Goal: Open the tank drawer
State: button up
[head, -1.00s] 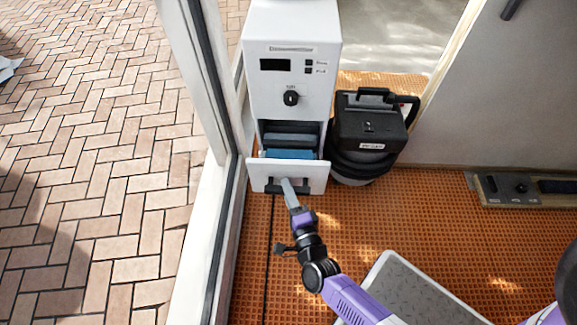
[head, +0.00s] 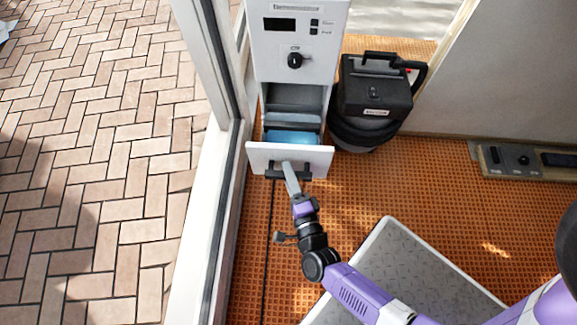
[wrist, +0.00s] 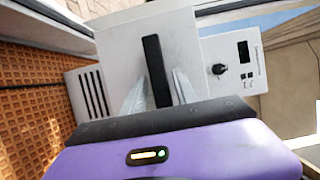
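The tank drawer (head: 258,158) is a white-fronted drawer low in a white cabinet (head: 287,62), and it stands partly pulled out. A blue tank (head: 291,138) shows inside, behind the front panel. The drawer has a dark bar handle (head: 306,174), which also shows in the wrist view (wrist: 152,60). My gripper (head: 288,174) is at the handle. The fingertip contact itself is partly hidden.
A black canister vacuum (head: 372,105) stands right of the cabinet. A glass-door frame (head: 215,190) runs close along the left. A grey patterned mat (head: 405,275) lies at front right on the orange floor (head: 400,200). A control strip (head: 515,160) sits at the right wall.

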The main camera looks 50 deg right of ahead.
dwell(0.3)
jog(key=p+v, duration=0.1)
jog(key=v, duration=0.6)
jog(key=shift+s+a, duration=0.2)
jog(key=shift+s, duration=0.15)
dwell(0.3)
